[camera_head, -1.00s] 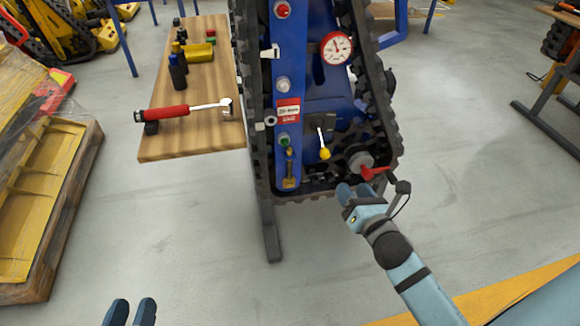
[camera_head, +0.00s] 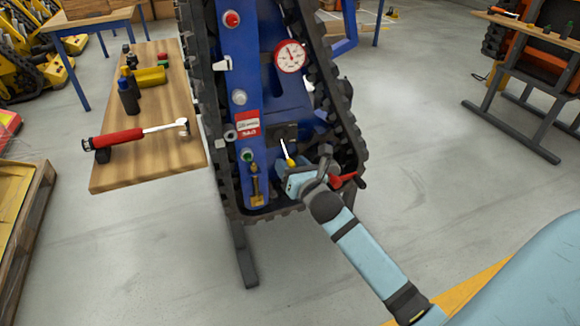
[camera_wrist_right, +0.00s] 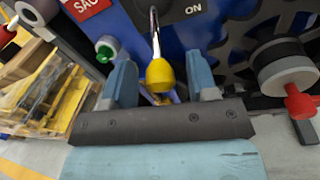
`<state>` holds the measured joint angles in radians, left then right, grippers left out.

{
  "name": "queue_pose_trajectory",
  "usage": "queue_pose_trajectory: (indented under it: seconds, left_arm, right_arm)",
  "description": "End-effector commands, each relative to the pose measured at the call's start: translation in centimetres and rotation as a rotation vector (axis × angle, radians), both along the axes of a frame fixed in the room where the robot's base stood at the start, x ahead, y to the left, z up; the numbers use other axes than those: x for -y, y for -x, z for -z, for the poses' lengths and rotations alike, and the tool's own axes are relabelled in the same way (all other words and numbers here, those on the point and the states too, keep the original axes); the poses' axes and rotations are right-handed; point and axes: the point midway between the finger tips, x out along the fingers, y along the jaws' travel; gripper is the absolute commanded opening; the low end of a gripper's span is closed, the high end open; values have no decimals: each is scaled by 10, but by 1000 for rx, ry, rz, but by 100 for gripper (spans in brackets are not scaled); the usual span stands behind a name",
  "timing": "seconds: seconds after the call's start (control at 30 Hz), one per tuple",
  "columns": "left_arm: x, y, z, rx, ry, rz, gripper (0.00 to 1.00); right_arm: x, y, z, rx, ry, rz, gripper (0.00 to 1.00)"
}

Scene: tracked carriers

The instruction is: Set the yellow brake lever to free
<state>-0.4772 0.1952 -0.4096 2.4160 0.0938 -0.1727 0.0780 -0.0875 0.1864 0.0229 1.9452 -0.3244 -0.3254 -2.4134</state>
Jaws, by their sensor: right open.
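The brake lever has a bare metal rod and a yellow knob (camera_head: 291,162); it sits low on the blue tracked carrier (camera_head: 273,95). In the right wrist view its yellow knob (camera_wrist_right: 160,75) hangs below a dark plate with the word ON to the right of the rod. My right gripper (camera_head: 287,172) is at the lever; in its wrist view the open fingers (camera_wrist_right: 160,64) stand left and right of the knob, with gaps on both sides. The head view partly hides the fingertips. My left gripper is out of view.
A red handle (camera_head: 346,180) is close to the right of my right gripper. A green button (camera_head: 246,155) and a brass fitting (camera_head: 256,188) are to the left. A wooden bench (camera_head: 160,166) with a red-handled wrench (camera_head: 125,137) stands left. The floor in front is clear.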

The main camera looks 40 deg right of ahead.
Motion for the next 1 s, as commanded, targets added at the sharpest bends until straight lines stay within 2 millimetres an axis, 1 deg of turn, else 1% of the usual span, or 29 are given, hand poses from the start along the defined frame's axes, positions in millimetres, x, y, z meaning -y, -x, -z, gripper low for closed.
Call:
queue_pose_trajectory:
  seconds: [0.03, 0.13, 0.37, 0.4, 0.57, 0.6, 0.63, 0.97, 1.0]
  left_arm:
    - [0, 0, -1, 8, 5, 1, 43]
    - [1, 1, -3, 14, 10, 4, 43]
    - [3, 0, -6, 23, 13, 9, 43]
    - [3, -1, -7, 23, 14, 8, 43]
    - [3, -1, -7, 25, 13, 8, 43]
    - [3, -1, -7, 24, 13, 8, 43]
    - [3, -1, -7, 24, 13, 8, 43]
    - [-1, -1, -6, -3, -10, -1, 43]
    - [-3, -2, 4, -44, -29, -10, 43]
  right_arm:
    - [0, -4, 0, 1, 0, 0, 53]
    - [1, -7, 0, 1, 1, 0, 53]
    - [1, -8, 0, 0, 1, 0, 53]
    - [1, -8, 0, 0, 1, 0, 51]
    - [1, -7, 0, 0, 1, 0, 14]
    - [1, -7, 0, 0, 1, 0, 5]
    - [1, -7, 0, 0, 1, 0, 0]
    - [1, -11, -4, -13, -2, -1, 0]
    - [0, -12, -5, -19, -4, -1, 0]
